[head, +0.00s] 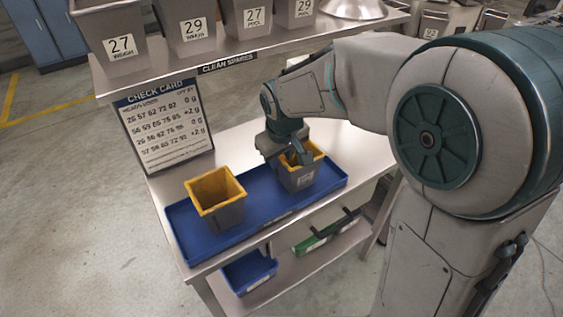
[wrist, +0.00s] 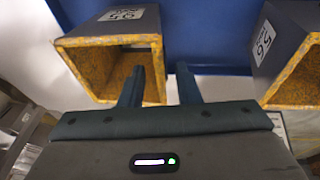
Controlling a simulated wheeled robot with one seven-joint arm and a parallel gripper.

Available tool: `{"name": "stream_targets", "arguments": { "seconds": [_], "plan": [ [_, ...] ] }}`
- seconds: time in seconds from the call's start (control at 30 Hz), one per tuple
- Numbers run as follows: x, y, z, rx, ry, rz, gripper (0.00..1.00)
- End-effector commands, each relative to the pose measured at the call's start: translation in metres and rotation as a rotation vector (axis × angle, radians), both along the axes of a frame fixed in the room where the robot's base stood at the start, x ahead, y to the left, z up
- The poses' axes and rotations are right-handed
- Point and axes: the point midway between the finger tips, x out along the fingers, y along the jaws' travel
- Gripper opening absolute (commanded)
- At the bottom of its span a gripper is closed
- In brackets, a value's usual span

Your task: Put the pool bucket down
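Two grey buckets with yellow-crusted rims stand upright in a blue tray (head: 255,207) on the steel bench. The right bucket (head: 298,180) is at my gripper (head: 294,157); it also shows in the wrist view (wrist: 85,72). The left bucket (head: 228,211) stands apart; it is at the right in the wrist view (wrist: 275,50). The second lines of their labels are too small to tell which is the pool bucket. My gripper (wrist: 160,80) is open, its fingers on either side of the right bucket's wall, with a gap beside the wall.
A check card (head: 165,125) stands at the bench's left. A shelf (head: 190,65) above holds several clean grey buckets and a metal bowl (head: 355,8). A lower shelf (head: 310,265) holds a blue tray (head: 248,272) and a green item (head: 318,238). Bare bench lies behind the tray.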

Motion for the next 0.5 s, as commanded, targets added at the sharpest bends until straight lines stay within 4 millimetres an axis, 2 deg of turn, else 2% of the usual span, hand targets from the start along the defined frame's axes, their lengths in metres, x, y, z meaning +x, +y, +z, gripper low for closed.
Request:
{"name": "stream_targets", "arguments": {
  "seconds": [0.03, 0.2, 0.3, 0.5],
  "plan": [
    [-0.003, 0.000, 0.014, 0.003, -0.005, 0.000, 0.30],
    [-0.013, -0.002, 0.048, 0.002, -0.004, -0.001, 0.30],
    [-0.017, -0.002, 0.063, 0.002, -0.004, -0.001, 0.30],
    [-0.022, -0.003, 0.077, 0.001, -0.001, 0.000, 0.30]
  ]
}}
